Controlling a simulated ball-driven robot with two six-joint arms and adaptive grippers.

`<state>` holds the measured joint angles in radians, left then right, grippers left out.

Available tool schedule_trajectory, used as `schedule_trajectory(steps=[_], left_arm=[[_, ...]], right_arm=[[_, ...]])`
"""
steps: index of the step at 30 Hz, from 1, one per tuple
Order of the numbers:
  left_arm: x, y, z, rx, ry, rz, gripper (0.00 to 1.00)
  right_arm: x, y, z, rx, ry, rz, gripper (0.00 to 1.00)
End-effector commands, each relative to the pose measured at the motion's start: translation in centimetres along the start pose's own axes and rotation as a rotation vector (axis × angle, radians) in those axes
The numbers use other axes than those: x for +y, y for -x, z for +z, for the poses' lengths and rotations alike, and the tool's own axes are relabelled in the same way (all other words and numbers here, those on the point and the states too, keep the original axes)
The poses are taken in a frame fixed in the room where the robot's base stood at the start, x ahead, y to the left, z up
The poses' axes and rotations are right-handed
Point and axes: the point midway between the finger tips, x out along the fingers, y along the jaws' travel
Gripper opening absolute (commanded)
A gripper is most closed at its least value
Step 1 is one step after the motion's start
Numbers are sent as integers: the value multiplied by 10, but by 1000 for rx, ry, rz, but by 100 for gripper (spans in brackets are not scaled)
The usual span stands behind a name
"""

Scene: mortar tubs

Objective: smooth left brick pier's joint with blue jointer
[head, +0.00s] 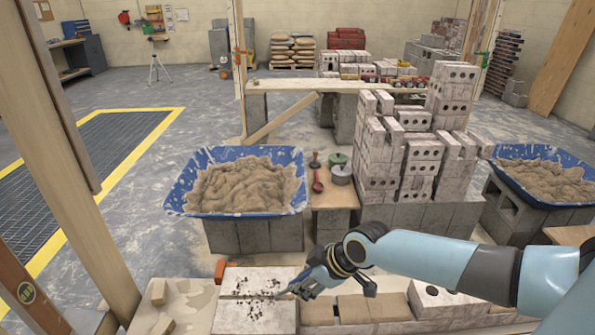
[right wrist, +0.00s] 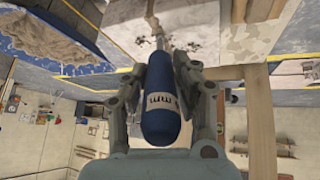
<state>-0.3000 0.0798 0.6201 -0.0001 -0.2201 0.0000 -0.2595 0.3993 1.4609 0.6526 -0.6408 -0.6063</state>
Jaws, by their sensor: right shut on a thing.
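The left brick pier (head: 250,315) stands at the front, left of the middle, with pale blocks and a joint running across it. Dark crumbs are scattered on its face around the joint. My right gripper (head: 304,288) is at the pier's right edge. It is shut on the blue jointer (right wrist: 160,115), whose blue handle lies between both fingers in the right wrist view. The jointer's metal tip points at the pale crumb-strewn surface. I cannot tell whether the tip touches the joint. My left gripper is not in view.
A blue mortar tub (head: 180,190) stands on grey blocks behind the pier, and another blue tub (head: 510,178) is at the right. A small stand (head: 332,218) holds pots and tools. Stacked bricks (head: 385,165) rise behind my right arm. A wooden post (head: 70,150) crosses the left side.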

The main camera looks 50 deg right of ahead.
Motion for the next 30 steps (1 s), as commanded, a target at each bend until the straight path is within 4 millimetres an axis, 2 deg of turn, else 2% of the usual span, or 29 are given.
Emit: schedule_trajectory(steps=[18,25,30], left_arm=[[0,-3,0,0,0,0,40],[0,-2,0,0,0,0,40],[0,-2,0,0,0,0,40]], right_arm=[[12,14,29,-1,0,1,0],[15,20,34,-2,1,1,0],[12,17,28,1,-1,0,0]])
